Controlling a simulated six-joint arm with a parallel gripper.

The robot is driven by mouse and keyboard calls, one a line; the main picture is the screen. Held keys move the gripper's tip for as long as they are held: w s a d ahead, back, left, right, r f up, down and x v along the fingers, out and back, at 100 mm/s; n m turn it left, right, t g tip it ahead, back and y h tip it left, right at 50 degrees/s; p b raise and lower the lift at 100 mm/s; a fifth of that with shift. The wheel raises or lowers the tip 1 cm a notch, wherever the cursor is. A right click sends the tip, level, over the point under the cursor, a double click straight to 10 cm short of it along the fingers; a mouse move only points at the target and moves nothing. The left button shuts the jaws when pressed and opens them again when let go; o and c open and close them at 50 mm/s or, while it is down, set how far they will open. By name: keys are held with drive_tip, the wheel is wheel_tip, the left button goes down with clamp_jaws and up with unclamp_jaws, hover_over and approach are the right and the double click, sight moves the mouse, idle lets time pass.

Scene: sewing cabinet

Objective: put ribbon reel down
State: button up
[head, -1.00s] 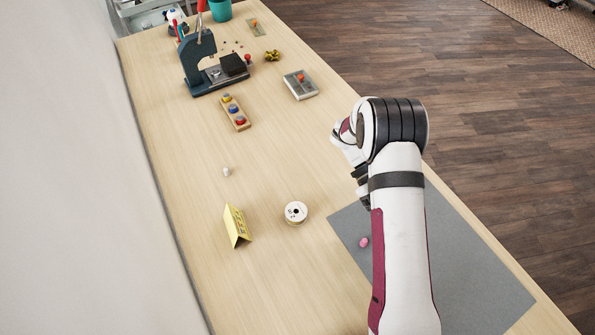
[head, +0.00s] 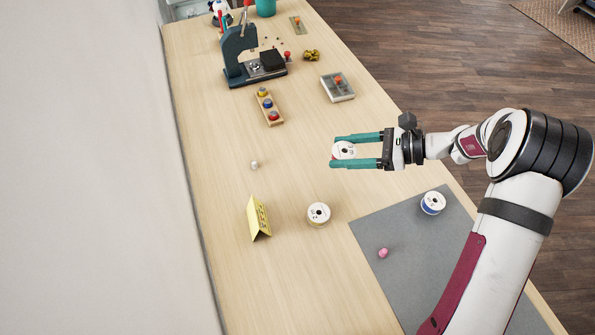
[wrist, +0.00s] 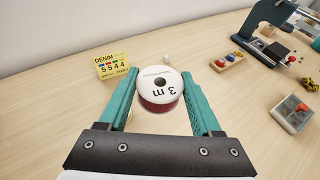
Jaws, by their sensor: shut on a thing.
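A ribbon reel (head: 343,150) with white faces and a red band is held between the green fingers of my gripper (head: 345,150). In the wrist view the reel (wrist: 160,85) reads "3 m" and sits between the two fingertips of my gripper (wrist: 162,100). The reel appears to be above the wooden table (head: 215,190). How far above it is, I cannot tell. A second white reel with a pale gold band (head: 318,213) stands on the table. A third reel with a blue band (head: 432,203) stands on the grey mat (head: 420,260).
A yellow folded card (head: 258,218) stands left of the gold reel, and a small white thimble-like piece (head: 254,165) is behind it. A pink ball (head: 383,253) lies on the mat. A button rack (head: 268,106), grey tray (head: 337,88) and press (head: 245,58) stand farther back.

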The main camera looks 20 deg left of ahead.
drive_tip(key=w+r+t, duration=0.1)
drive_tip(key=w+m+t, duration=0.1)
drive_tip(key=shift+w+r+m, duration=0.3)
drive_tip(key=shift+r, duration=0.05)
wheel_tip(320, 180, down, 5)
drive_tip(key=shift+s+a+f, duration=0.1)
hover_over(297, 172)
wheel_tip(297, 172, down, 7)
drive_tip(key=shift+s, duration=0.1)
wheel_tip(297, 172, down, 4)
drive_tip(key=shift+f, duration=0.1)
drive_tip(key=o, duration=1.3)
drive_tip(key=shift+o, duration=0.2)
